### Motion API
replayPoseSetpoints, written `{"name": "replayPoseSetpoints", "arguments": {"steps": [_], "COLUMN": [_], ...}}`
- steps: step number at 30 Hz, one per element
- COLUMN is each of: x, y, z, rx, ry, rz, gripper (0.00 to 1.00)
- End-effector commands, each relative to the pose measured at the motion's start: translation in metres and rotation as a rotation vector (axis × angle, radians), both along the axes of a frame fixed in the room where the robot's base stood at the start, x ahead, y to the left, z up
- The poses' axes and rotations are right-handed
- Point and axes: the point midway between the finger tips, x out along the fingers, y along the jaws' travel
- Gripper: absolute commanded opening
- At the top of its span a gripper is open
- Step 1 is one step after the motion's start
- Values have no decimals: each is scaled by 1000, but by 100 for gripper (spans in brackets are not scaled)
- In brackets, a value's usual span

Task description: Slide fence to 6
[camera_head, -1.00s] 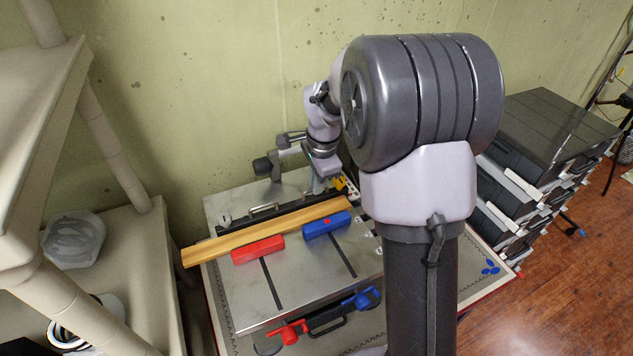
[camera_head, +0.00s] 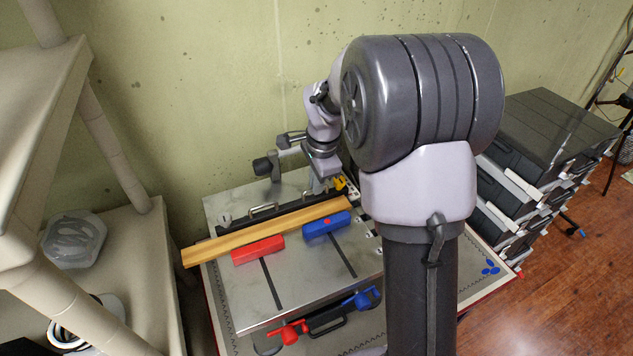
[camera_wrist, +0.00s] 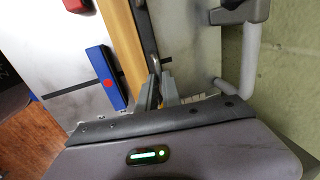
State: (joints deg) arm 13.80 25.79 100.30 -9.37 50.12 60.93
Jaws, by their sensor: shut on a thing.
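The fence (camera_head: 290,212) is a long dark bar with metal handles, lying across the grey metal table (camera_head: 285,290) behind a wooden board (camera_head: 235,238). In the wrist view the fence (camera_wrist: 147,35) runs beside the board (camera_wrist: 122,40). My gripper (camera_head: 320,188) is at the fence's right end. In the wrist view my gripper (camera_wrist: 160,92) is shut on what looks like the fence's right handle (camera_wrist: 155,66); the grip itself is partly hidden. A small yellow piece (camera_head: 340,184) sits just right of my gripper. No scale number is readable.
A red block (camera_head: 258,250) and a blue block (camera_head: 326,224) rest against the board's front side. Shelving (camera_head: 75,150) stands left, black drawers (camera_head: 545,140) right, the wall behind.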

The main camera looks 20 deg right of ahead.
Motion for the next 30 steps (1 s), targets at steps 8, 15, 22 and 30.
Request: {"name": "replayPoseSetpoints", "arguments": {"steps": [8, 15, 22, 30], "x": [7, 38, 40, 39], "y": [0, 0, 0, 0], "z": [2, 2, 1, 0], "rx": [0, 0, -1, 0], "ry": [-1, -2, -2, -1], "rz": [0, 0, 0, 0], "gripper": [0, 0, 0, 31]}}
